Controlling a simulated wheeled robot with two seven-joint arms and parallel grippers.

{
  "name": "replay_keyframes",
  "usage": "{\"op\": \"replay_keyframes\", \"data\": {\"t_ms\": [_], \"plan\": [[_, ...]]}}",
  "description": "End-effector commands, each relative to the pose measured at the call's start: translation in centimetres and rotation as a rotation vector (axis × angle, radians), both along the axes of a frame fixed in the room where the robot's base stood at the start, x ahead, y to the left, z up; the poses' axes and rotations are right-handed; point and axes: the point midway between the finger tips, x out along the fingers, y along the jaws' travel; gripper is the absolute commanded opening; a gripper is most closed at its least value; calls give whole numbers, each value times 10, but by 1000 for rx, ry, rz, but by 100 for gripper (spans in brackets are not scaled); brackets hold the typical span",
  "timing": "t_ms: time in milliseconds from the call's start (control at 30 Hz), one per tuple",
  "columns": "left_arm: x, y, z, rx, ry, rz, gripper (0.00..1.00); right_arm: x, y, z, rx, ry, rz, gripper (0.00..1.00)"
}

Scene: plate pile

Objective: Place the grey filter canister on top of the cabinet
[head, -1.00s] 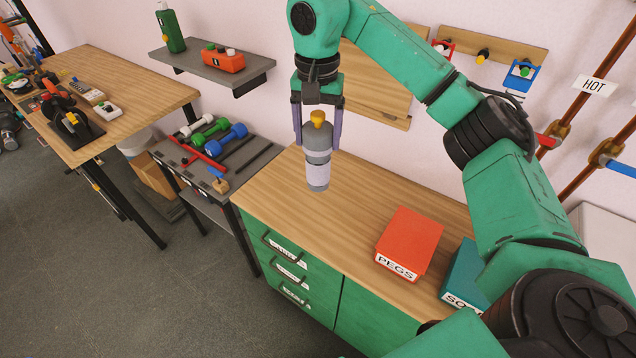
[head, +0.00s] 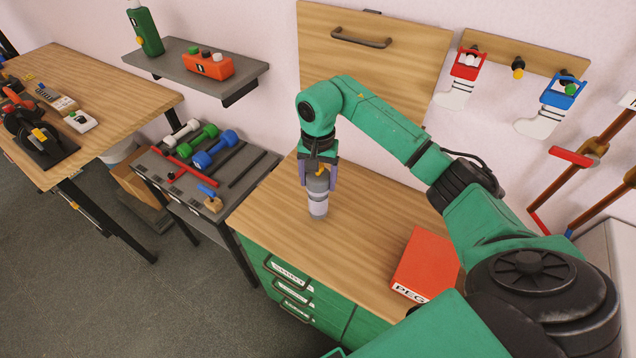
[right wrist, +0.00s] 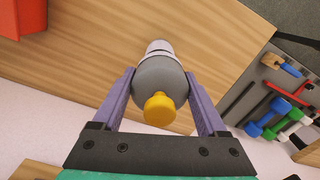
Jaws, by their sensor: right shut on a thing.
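The grey filter canister (head: 317,203) has a pale lower band and a yellow knob on top. It is upright over the wooden top of the green cabinet (head: 262,222), near the left part of that top. My right gripper (head: 318,178) is shut on the canister near its upper end. The right wrist view shows the canister (right wrist: 160,78) between the two purple fingers (right wrist: 157,100), with the yellow knob facing the camera. I cannot tell whether its base touches the wood. My left gripper is not in view.
A red box marked PEGS (head: 425,262) lies on the cabinet top to the right. A grey rack with dumbbells (head: 215,150) stands left of the cabinet. A wall shelf (head: 195,70) and a wooden flap with a handle (head: 372,60) are behind. The wood around the canister is clear.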

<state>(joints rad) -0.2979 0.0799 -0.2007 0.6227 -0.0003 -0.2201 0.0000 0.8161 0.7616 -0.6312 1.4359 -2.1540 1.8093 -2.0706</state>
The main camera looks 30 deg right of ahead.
Motion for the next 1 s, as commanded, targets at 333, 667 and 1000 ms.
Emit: {"op": "replay_keyframes", "data": {"t_ms": [333,667,1000], "plan": [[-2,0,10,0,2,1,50,0,0,-29,0,0,1,0],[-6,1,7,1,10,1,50,-1,0,-31,-1,2,1,100],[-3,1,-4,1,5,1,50,1,-1,-13,-2,-4,1,100]]}}
